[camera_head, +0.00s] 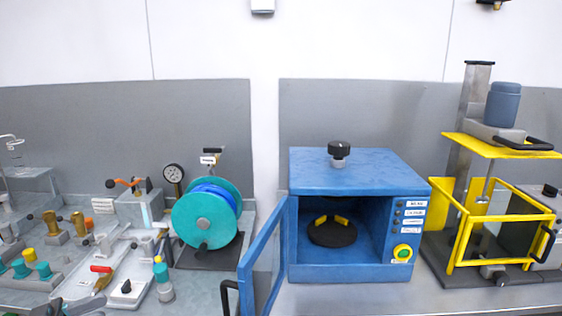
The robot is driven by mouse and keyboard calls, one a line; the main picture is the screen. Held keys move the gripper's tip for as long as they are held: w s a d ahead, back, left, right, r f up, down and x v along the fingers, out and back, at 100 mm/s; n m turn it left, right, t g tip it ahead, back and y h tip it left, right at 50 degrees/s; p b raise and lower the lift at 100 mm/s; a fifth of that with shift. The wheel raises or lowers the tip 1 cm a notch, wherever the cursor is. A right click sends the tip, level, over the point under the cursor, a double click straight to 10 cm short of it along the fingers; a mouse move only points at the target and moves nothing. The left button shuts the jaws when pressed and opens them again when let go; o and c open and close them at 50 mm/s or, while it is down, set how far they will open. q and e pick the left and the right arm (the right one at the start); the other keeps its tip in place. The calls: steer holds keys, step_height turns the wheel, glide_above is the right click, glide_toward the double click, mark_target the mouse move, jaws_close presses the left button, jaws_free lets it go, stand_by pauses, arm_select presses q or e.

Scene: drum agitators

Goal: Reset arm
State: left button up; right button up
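Neither of my grippers can be made out in the head view. A blue box-shaped machine (355,172) stands on the bench right of centre. Its blue door (264,262) is swung open to the left, with a dark handle (229,297) at the lower edge of the view. Inside is a round black plate (332,233) with yellow pieces on it, and no drum is seen on it. A yellow-framed machine (503,148) stands to the right, with a blue-grey motor (503,104) on top and a shaft hanging inside its yellow guard (455,232).
A teal reel (205,220) stands left of the open door, near a pressure gauge (173,174). Several valves and fittings (55,235) crowd the bench at the left. Grey panels (120,125) back the bench. A little bare bench (340,300) shows before the blue machine.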

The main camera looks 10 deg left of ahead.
arm_select(q)
steer(key=w+d+f+n+t+y, duration=0.5)
steer(key=w+d+f+n+y, duration=0.5)
steer(key=w+d+f+n, duration=0.4)
steer(key=s+d+f+g+y, duration=0.1)
steer(key=s+d+f+g, duration=0.5)
steer(key=f, duration=0.4)
steer(key=s+d+f+g+y, duration=0.1)
steer(key=s+d+f+g, duration=0.3)
steer(key=s+d+f, duration=0.4)
steer(key=s+d+f+g, duration=0.2)
steer(key=s+d+g, duration=0.1)
steer(key=s, duration=0.4)
steer(key=s+d+f+g, duration=0.2)
steer(key=s+d+g, duration=0.1)
steer(key=s, duration=0.4)
steer(key=shift+s+m, duration=0.35)
steer(key=shift+m, duration=0.05)
